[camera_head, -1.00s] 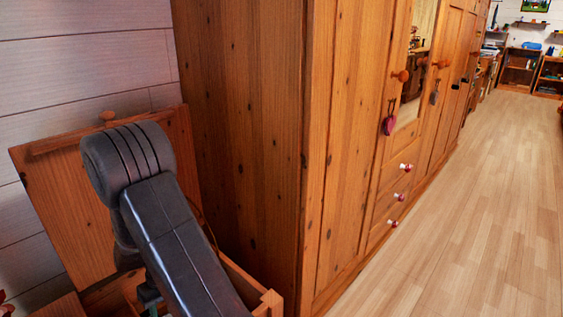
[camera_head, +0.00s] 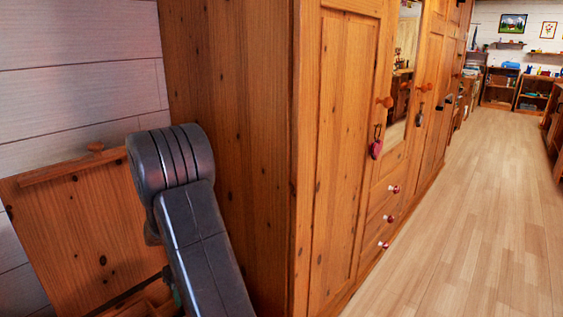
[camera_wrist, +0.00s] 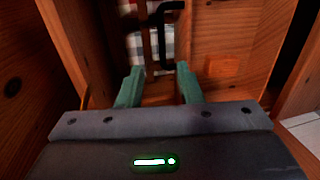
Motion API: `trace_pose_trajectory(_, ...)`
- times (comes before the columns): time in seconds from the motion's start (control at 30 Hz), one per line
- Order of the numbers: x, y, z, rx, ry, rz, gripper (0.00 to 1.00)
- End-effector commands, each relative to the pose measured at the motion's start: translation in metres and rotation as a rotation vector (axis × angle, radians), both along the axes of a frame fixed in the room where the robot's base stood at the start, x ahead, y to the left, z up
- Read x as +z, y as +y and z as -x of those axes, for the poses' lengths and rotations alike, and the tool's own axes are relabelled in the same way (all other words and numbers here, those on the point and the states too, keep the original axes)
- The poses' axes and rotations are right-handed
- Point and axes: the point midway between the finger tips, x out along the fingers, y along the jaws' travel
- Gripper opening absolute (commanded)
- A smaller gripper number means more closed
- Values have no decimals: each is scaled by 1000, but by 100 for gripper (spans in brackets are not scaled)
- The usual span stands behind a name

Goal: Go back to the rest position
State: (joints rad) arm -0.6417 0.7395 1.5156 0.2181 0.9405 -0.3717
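My gripper (camera_wrist: 159,85) shows in the wrist view with its two green fingers apart and nothing seen between their tips. It points down into or over a wooden box (camera_wrist: 228,52). A black handle-shaped thing (camera_wrist: 166,66) lies beyond the fingertips, and I cannot tell whether it touches them. A checkered cloth (camera_wrist: 136,42) shows under it. In the head view my arm's dark links reach down at the left, in front of the box's raised wooden lid (camera_head: 85,225). My gripper is hidden there.
A tall wooden wardrobe (camera_head: 235,130) stands right beside my arm, with red-and-white drawer knobs and a red heart hanging (camera_head: 376,148). A plank wall (camera_head: 80,90) is at the left. The wood floor (camera_head: 470,220) at the right is clear. Shelves (camera_head: 500,85) stand far back.

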Motion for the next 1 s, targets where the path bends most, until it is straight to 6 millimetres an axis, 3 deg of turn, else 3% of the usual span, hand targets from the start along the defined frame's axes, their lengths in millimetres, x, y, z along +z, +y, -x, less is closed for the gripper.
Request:
trace_pose_trajectory(0.1,24,-2,-3,-1,-1,-1,33)
trace_pose_trajectory(0.33,45,-5,-6,-1,1,0,33)
trace_pose_trajectory(1.0,42,-12,0,-10,10,20,33)
